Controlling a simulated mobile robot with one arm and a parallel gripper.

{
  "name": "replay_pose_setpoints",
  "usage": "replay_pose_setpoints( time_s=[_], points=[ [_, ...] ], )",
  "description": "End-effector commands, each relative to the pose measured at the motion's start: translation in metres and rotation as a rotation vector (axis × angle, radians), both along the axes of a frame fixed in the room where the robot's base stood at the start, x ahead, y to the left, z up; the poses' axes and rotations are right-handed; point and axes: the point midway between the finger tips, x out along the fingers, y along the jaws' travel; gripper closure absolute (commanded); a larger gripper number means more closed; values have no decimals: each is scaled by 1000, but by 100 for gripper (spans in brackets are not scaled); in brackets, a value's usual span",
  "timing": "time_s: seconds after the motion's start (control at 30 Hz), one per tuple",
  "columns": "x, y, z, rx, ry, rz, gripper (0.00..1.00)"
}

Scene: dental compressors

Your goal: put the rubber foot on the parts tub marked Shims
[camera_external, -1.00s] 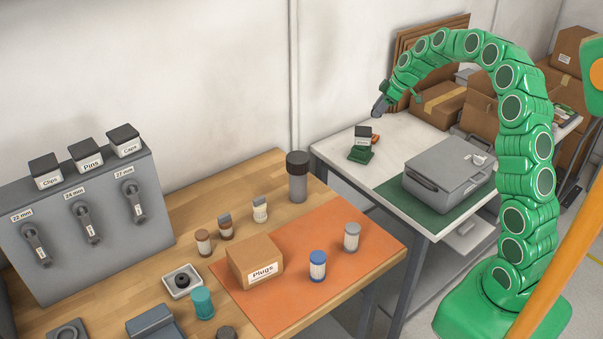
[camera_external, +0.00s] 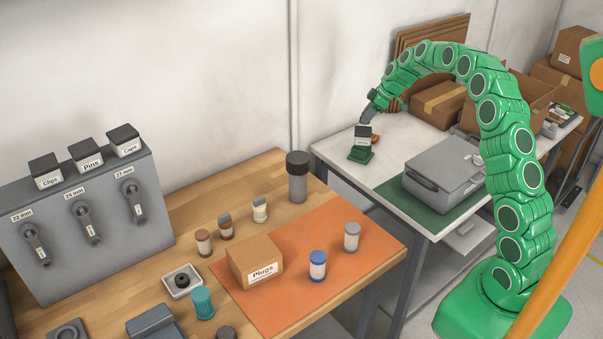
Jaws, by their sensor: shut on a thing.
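My gripper (camera_external: 368,118) is at the back left of the white table, just above a small dark-topped tub (camera_external: 363,132). It is shut on a small dark grey piece, which I take to be the rubber foot; its outline blends with the fingers. The tub has a white label too small to read for sure, and it stands on a green base (camera_external: 360,154). I cannot tell whether the held piece touches the tub's top.
A grey case (camera_external: 437,170) lies on a green mat right of the tub, and a small orange thing (camera_external: 376,139) is close beside it. Cardboard boxes (camera_external: 440,103) stand behind. The wooden bench (camera_external: 230,190) at left holds jars, a Plugs box (camera_external: 255,260) and a tray.

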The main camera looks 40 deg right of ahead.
Motion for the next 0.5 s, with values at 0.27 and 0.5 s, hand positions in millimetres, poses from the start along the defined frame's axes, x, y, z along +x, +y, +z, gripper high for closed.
replay_pose_setpoints(
  time_s=[0.27, 0.5],
  points=[
    [1, 0, -32, 1, 3, 1, 90],
    [2, 0, -33, 1, 1, 0, 90]
  ],
)
